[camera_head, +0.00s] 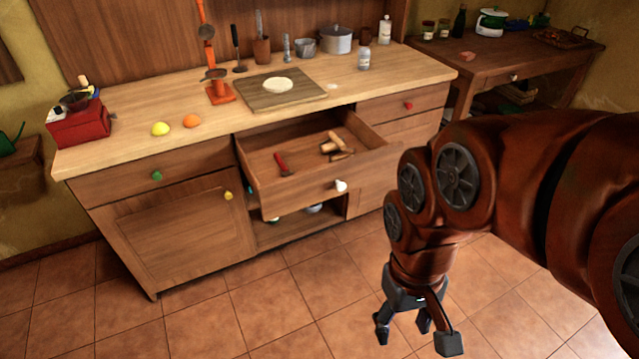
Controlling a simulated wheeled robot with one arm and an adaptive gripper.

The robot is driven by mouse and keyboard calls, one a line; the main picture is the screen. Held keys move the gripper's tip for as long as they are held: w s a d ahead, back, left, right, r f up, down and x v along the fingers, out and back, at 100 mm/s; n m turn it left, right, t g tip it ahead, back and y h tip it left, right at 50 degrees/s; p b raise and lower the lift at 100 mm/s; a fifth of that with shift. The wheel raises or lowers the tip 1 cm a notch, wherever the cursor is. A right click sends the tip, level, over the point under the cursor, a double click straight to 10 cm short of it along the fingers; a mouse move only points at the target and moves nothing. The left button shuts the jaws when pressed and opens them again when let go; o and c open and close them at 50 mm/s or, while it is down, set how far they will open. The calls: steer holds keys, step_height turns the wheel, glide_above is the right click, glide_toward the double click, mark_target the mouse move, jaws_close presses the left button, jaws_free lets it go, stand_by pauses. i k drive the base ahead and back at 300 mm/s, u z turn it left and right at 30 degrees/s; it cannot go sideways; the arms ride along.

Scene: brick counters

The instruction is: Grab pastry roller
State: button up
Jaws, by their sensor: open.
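The middle drawer (310,195) of the counter is pulled open. In it, towards the right, lie light wooden pieces (337,146) that look like a pastry roller; they are small and partly overlap, so I cannot separate their shapes for sure. A red-handled tool (283,165) lies to their left in the same drawer. My gripper (416,333) is open and empty, pointing down over the tiled floor. It is in front of and to the right of the drawer, apart from it.
The drawer front has a white knob (341,186). On the countertop (130,148) are a board with dough (266,94), an orange (191,121), a lemon (160,129), a red box (80,124) and a pot (336,40). The floor before the counter is clear.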

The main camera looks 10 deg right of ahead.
mark_target(331, 134)
steer(key=z, duration=1.2)
steer(key=i, duration=1.95)
steer(key=u, duration=3.85)
